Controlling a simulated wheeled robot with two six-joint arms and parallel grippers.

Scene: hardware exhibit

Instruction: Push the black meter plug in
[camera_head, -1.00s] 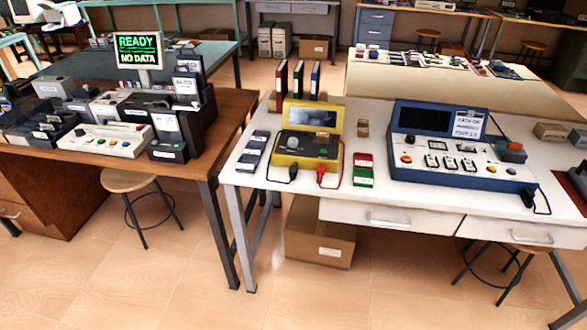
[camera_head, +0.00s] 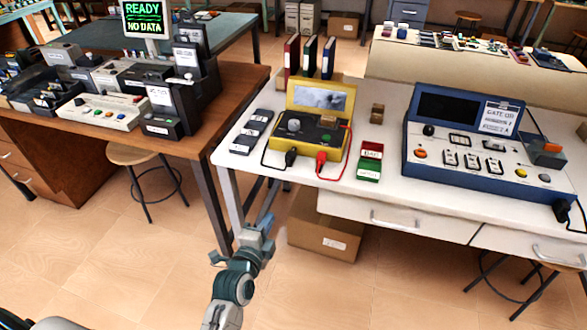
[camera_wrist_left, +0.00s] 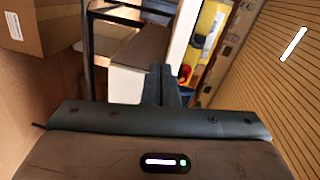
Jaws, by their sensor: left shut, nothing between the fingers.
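The black meter plug (camera_head: 291,157) is at the front left of the yellow meter (camera_head: 307,132), with a black lead running left from it. A red plug (camera_head: 321,163) is to its right at the meter's front. I cannot tell how deep the black plug sits. My left gripper (camera_head: 267,222) is shut and empty, in front of the white table (camera_head: 235,172) and below its top, apart from the meter. In the left wrist view the shut fingers (camera_wrist_left: 160,80) point toward the table, and part of the yellow meter (camera_wrist_left: 211,30) shows beyond. My right gripper is not in view.
A dark three-part tray (camera_head: 252,132) lies left of the meter. A red and green box (camera_head: 370,161) and a blue console (camera_head: 480,145) stand to its right. Binders (camera_head: 309,57) stand behind. A cardboard box (camera_head: 325,228) is under the table. A brown desk (camera_head: 205,135) is at left.

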